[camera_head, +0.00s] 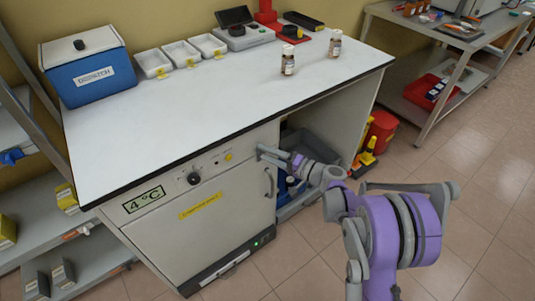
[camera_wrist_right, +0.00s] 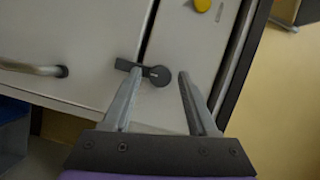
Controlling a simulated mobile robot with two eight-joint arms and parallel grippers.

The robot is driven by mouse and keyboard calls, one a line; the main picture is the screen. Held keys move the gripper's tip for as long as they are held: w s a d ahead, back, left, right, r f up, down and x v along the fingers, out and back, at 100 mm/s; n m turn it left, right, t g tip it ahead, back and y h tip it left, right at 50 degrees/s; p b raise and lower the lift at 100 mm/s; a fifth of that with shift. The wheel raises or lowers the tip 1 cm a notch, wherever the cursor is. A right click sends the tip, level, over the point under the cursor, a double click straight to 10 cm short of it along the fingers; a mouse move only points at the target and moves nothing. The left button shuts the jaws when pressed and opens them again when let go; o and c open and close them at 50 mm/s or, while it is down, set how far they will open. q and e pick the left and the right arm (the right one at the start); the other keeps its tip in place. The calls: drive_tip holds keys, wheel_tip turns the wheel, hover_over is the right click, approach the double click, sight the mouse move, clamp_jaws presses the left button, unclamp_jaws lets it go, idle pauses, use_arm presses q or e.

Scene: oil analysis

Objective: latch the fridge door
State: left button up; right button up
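The white fridge (camera_head: 205,222) is built in under the counter, and its door looks closed or nearly closed. The door handle (camera_head: 269,183) also shows in the right wrist view (camera_wrist_right: 35,69). A dark latch (camera_wrist_right: 158,75) has a round pivot on the panel beside the door seam. Its short bar points left across the seam in that view. My right gripper (camera_head: 262,152) is at the upper right corner of the fridge front. Its fingers (camera_wrist_right: 160,73) are open on either side of the pivot. The left finger overlaps the bar; contact is unclear. My left gripper is out of view.
The white counter (camera_head: 180,130) overhangs the fridge front. A black knob (camera_head: 193,179) and a yellow button (camera_head: 228,157) sit on the panel. A grey bin (camera_head: 312,146) stands in the open bay beside the fridge. The tiled floor in front is clear.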

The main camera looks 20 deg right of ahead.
drive_tip(key=shift+o, duration=0.2)
drive_tip(key=p+v, duration=0.1)
drive_tip(key=v, duration=0.9)
drive_tip(key=shift+s+d, duration=0.3)
